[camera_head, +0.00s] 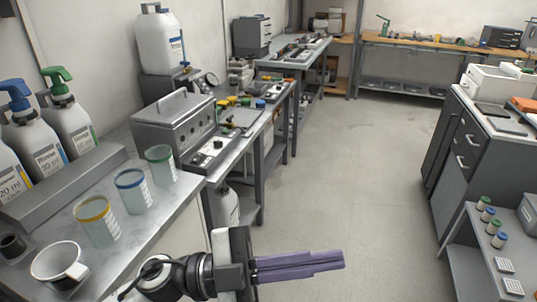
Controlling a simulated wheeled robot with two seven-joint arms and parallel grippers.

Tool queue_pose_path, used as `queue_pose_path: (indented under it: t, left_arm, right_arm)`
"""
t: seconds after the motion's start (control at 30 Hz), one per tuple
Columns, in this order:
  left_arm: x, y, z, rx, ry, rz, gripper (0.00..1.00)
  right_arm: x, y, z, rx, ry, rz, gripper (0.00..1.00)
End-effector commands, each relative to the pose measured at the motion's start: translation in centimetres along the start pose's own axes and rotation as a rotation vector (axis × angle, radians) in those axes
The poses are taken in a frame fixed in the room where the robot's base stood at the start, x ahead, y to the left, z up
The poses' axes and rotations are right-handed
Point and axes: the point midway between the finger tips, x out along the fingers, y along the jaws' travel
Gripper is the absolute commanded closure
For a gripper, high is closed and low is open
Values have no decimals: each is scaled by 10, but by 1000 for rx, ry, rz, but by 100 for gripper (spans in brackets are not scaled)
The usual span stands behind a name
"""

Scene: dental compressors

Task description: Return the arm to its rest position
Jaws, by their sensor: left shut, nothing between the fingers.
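My left gripper (300,265) shows at the bottom centre, its arm coming in from the lower left. Its long purple fingers lie together and point right, with nothing between them. It hangs over the open floor, to the right of the near metal bench (150,235), and looks clear of it. My right gripper is not in view.
Three measuring cups, yellow-rimmed (97,222), blue-rimmed (133,192) and green-rimmed (162,166), stand on the near bench with a white mug (60,268). Pump bottles (68,125) stand behind. A dark cabinet (465,150) and low shelf (470,255) stand right. The floor (350,170) between is clear.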

Motion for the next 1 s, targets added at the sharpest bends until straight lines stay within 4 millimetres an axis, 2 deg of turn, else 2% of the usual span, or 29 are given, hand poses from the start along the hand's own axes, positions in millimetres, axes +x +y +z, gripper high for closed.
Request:
queue_pose_path:
  t: [0.07,0.13,0.2,0.27,0.3,0.37,0.4,0.47,0.5,0.6,0.7,0.8,0.9,1.0]
  left_arm:
    - [-13,-20,20,-87,-44,-242,100]
    - [-38,-33,47,-161,-126,-440,100]
    - [-72,-32,81,-248,-244,-617,100]
    - [-105,-20,111,-331,-362,-744,100]
    - [-127,-7,129,-383,-441,-810,100]
    - [-158,18,152,-462,-558,-888,100]
    - [-178,38,166,-517,-637,-928,100]
    - [-206,71,181,-597,-749,-974,100]
    - [-224,96,189,-651,-823,-997,100]
    - [-261,158,200,-783,-991,-1027,100]
    - [-288,213,199,-896,-1125,-1029,100]
    - [-304,254,194,-982,-1216,-1019,100]
    - [-313,278,189,-1032,-1266,-1008,100]
    - [-316,287,187,-1051,-1287,-1002,100]
  right_arm:
    - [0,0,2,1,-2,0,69]
    - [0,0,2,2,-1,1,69]
    - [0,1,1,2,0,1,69]
    - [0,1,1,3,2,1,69]
    - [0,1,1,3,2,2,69]
    - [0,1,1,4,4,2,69]
    - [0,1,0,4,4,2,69]
    - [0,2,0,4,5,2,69]
    - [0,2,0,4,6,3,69]
    - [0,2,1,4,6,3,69]
    - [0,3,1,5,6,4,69]
    - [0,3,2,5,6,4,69]
    - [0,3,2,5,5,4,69]
    - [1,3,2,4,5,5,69]
